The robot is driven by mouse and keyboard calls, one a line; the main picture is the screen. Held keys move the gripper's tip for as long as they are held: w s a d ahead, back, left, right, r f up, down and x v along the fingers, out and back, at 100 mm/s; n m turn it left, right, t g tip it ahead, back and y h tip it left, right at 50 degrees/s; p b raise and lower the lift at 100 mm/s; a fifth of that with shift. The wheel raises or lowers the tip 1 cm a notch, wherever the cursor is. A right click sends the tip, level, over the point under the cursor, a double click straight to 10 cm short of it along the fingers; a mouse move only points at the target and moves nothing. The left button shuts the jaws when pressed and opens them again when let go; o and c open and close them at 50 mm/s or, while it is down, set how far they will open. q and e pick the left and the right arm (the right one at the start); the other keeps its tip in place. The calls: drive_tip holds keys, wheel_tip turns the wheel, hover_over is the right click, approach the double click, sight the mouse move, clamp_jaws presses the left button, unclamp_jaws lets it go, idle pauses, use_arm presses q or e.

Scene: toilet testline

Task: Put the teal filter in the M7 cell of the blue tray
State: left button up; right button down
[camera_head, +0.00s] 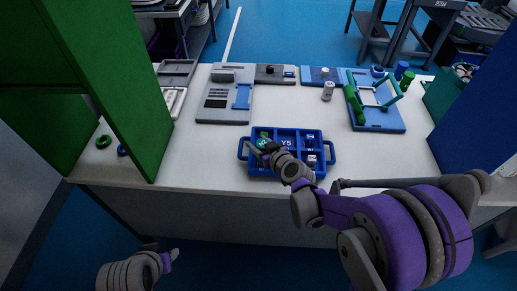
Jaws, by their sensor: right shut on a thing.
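The blue tray (329,157) lies near the front edge of the white table, with a handle at each end and several cells. My right gripper (259,146) reaches over its left part, shut on the round teal filter (262,142). The filter is at the tray's upper left cells; I cannot tell whether it touches the tray. A Y5 label shows in the middle of the tray. I cannot read an M7 label, and my gripper and wrist hide some cells.
A grey panel (213,113) and a blue board with a green and white frame (376,127) lie behind the tray. A green wall (125,80) bounds the left, a blue one the right. Table beside the tray is clear.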

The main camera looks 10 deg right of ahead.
drive_tip(key=shift+f, duration=1.2)
drive_tip(key=shift+f+b, duration=0.2)
drive_tip(key=shift+b, duration=0.1)
drive_tip(key=shift+c, duration=1.4)
unclamp_jaws()
drive_tip(key=shift+r, duration=0.15)
